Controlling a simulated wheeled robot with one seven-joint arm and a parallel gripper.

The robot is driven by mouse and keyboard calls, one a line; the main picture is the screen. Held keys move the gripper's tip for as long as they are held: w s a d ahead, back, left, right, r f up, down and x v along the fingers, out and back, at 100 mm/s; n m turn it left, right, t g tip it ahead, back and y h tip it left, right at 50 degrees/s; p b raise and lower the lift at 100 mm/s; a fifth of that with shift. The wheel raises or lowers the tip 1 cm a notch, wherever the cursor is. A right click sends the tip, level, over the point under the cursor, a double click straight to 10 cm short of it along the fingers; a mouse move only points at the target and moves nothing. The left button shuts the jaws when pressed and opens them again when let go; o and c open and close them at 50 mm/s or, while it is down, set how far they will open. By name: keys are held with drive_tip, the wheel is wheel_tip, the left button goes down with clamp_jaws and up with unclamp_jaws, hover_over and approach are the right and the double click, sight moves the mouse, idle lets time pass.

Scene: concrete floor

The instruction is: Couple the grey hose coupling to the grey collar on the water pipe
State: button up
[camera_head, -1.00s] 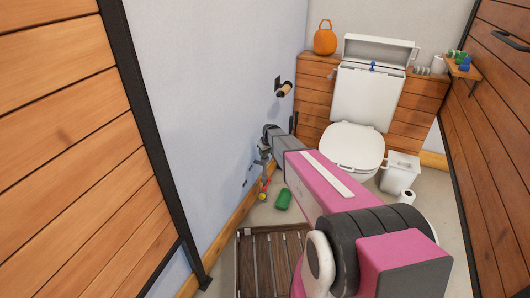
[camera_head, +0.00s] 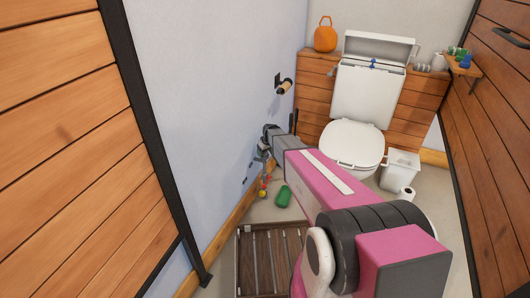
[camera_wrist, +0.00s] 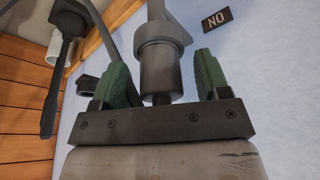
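In the wrist view, a grey cylindrical hose coupling (camera_wrist: 160,80) stands between the two green fingers of my gripper (camera_wrist: 161,65). A narrow gap shows on each side of it, so the fingers look open around it. A wider grey collar (camera_wrist: 160,38) on a grey pipe (camera_wrist: 156,10) sits directly above the coupling, in line with it. They look end to end, but I cannot tell whether they are locked. In the head view, my gripper (camera_head: 265,147) is by the left wall and the small parts there are partly hidden.
A paper-roll holder (camera_head: 284,86) is on the wall above my gripper. A green object (camera_head: 283,196) lies on the floor near a slatted wooden crate (camera_head: 240,262). The toilet (camera_head: 352,140) and a white bin (camera_head: 401,165) stand right.

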drive_tip(key=shift+r, duration=0.1)
drive_tip(key=v, duration=1)
drive_tip(key=shift+r, duration=0.3)
drive_tip(key=shift+s+d, duration=0.1)
